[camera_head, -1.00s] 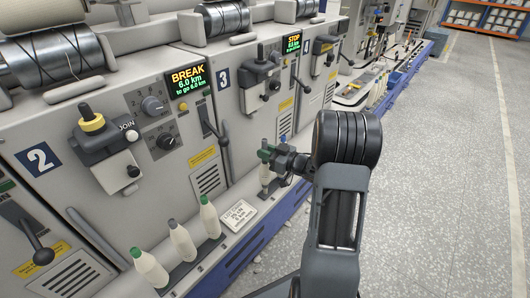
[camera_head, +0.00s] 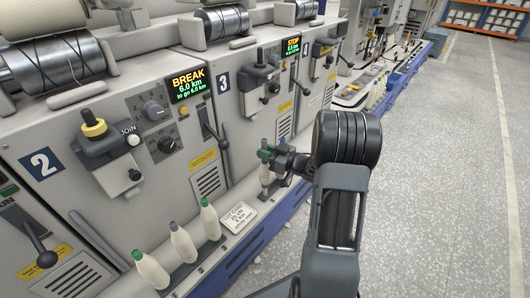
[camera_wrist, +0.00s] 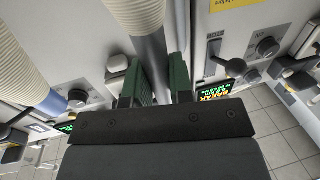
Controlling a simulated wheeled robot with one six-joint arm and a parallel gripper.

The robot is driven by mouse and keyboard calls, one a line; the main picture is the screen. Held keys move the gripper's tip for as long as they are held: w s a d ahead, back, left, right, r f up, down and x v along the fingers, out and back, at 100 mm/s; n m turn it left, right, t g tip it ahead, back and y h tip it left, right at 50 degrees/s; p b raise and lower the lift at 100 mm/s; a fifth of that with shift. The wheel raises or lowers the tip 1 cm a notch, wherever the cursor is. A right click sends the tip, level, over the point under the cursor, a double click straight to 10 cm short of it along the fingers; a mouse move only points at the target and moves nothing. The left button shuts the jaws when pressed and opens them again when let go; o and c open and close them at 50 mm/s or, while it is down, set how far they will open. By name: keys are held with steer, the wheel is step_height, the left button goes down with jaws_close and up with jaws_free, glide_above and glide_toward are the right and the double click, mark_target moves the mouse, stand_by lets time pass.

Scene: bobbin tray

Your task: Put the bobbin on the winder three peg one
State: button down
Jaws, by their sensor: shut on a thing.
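My gripper (camera_head: 267,154) is at winder three, low in front of its panel, with its green finger pads shut on the bobbin (camera_head: 265,175). The bobbin's pale body shows upright just below the pads, close to the ledge. I cannot tell whether its foot touches a peg, and the pegs there are hidden or too small to make out. A "3" plate marks winder three (camera_head: 223,82).
Several bobbins stand to the left on the ledge below winder two, including a green-tipped one (camera_head: 210,220) and a grey-tipped one (camera_head: 182,243). A white label card (camera_head: 238,217) lies between them and my gripper. A lever (camera_head: 217,130) juts out nearby. The floor at right is clear.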

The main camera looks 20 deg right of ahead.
mark_target(265, 165)
steer(key=shift+f+b, duration=0.75)
steer(key=shift+f, duration=0.45)
stand_by(0.7)
steer(key=shift+r, duration=0.25)
stand_by(0.4)
steer(key=shift+r+p, duration=0.6)
steer(key=shift+p, duration=0.2)
stand_by(0.4)
steer(key=shift+f+b, duration=0.75)
steer(key=shift+f, duration=0.5)
stand_by(0.4)
steer(key=c, duration=1.3)
jaws_free()
steer(key=shift+s, duration=0.15)
